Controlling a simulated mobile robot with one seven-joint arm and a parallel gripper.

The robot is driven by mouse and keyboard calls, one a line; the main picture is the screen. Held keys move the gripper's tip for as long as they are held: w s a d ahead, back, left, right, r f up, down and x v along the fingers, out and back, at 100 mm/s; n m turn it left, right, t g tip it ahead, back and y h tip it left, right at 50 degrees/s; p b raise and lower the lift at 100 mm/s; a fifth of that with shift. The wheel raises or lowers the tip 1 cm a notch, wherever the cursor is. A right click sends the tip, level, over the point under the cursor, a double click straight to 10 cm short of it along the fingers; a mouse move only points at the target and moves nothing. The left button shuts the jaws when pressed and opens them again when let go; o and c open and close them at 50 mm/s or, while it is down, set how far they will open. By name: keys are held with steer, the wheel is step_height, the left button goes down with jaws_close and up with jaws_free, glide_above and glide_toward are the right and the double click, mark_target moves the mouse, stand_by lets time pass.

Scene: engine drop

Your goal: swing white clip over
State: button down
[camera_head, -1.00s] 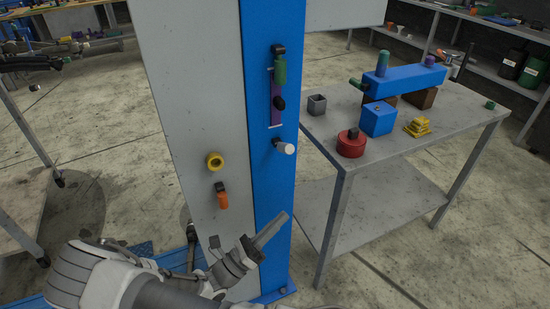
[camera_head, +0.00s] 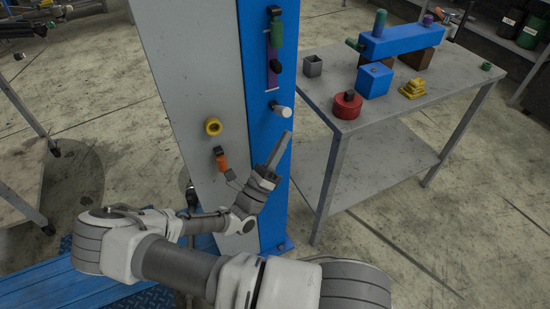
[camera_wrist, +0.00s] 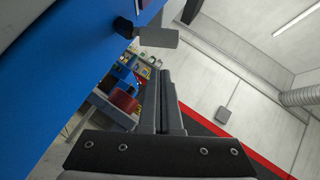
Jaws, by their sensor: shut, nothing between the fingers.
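The white clip (camera_head: 282,111) is a short white cylinder that sticks out from the blue face of the column (camera_head: 262,170), pointing right and slightly down. It also shows in the wrist view (camera_wrist: 158,38), on a dark mount at the blue face, above and a little left of my fingers. My gripper (camera_head: 284,140) is shut and empty. Its fingertips point up and lie a short way below the clip, apart from it in the head view. In the wrist view, my fingers (camera_wrist: 165,85) are together.
The column also bears an orange handle (camera_head: 222,160), a yellow ring (camera_head: 213,127) and a green handle (camera_head: 277,34) on a purple slot. A grey table (camera_head: 400,130) stands to the right with a red round part (camera_head: 347,105) and a blue block (camera_head: 374,81).

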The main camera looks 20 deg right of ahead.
mark_target(282, 111)
steer(key=shift+w+a+r, duration=0.1)
steer(key=shift+w+r, duration=0.3)
steer(key=shift+r, duration=0.25)
steer(key=shift+w+r, duration=0.35)
steer(key=shift+r, duration=0.3)
steer(key=shift+r+p, duration=0.15)
steer(key=shift+p, duration=0.3)
steer(key=shift+r+n+t+y+p, duration=0.1)
steer(key=shift+n+t+y+p, duration=0.2)
steer(key=shift+n+y+p, duration=0.25)
